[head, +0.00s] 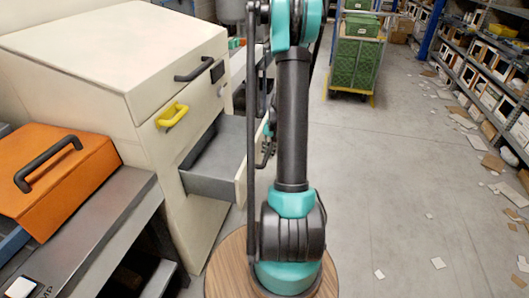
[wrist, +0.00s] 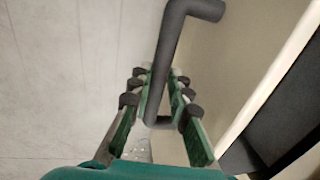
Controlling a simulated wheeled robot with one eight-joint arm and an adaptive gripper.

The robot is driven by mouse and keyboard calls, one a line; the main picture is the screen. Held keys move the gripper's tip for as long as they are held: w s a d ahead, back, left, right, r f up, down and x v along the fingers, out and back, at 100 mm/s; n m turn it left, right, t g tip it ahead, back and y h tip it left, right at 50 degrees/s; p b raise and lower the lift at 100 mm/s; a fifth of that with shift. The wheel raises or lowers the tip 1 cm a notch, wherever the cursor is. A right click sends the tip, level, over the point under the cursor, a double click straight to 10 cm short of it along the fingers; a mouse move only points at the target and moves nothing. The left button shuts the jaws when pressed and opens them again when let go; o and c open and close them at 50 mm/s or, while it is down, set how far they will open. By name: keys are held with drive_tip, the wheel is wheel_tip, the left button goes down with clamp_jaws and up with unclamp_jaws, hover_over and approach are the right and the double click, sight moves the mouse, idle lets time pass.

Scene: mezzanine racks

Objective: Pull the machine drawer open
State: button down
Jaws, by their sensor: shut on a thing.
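The cream machine cabinet (head: 165,150) stands at the left in the head view. Its machine drawer (head: 212,187) is pulled out, showing a grey inside. The drawer's cream front also shows in the wrist view (wrist: 228,60), with its pale top edge and dark inside at the right. A dark bar handle (wrist: 172,45) runs between the green-padded fingers of my gripper (wrist: 160,85). My gripper is shut on this handle. In the head view my arm hides most of the gripper and the handle.
Above the open drawer are a yellow handle (head: 172,114) and a black handle (head: 194,68). An orange case (head: 58,170) lies on a grey bench at the left. A green-crate cart (head: 355,60) stands behind. Floor at the right is mostly clear, with scattered cardboard scraps near the racks.

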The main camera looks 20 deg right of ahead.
drive_tip(key=c, duration=1.4)
unclamp_jaws()
drive_tip(key=r, duration=0.4)
drive_tip(key=s+d+r, duration=0.1)
drive_tip(key=r, duration=0.6)
drive_tip(key=shift+s+d+r, duration=0.15)
drive_tip(key=shift+d+r, duration=0.25)
drive_tip(key=shift+a, duration=0.1)
drive_tip(key=s+a+n+t, duration=0.1)
drive_tip(key=s+a+n, duration=0.1)
drive_tip(key=s+a, duration=0.3)
drive_tip(key=s+a+n+t+h, duration=0.1)
drive_tip(key=s+a+n, duration=0.1)
drive_tip(key=s+a, duration=0.4)
drive_tip(key=s+a+f+n+t, duration=0.1)
drive_tip(key=s+a+n, duration=0.2)
drive_tip(key=s+a, duration=0.3)
drive_tip(key=shift+s+h, duration=0.4)
drive_tip(key=shift+s, duration=1.65)
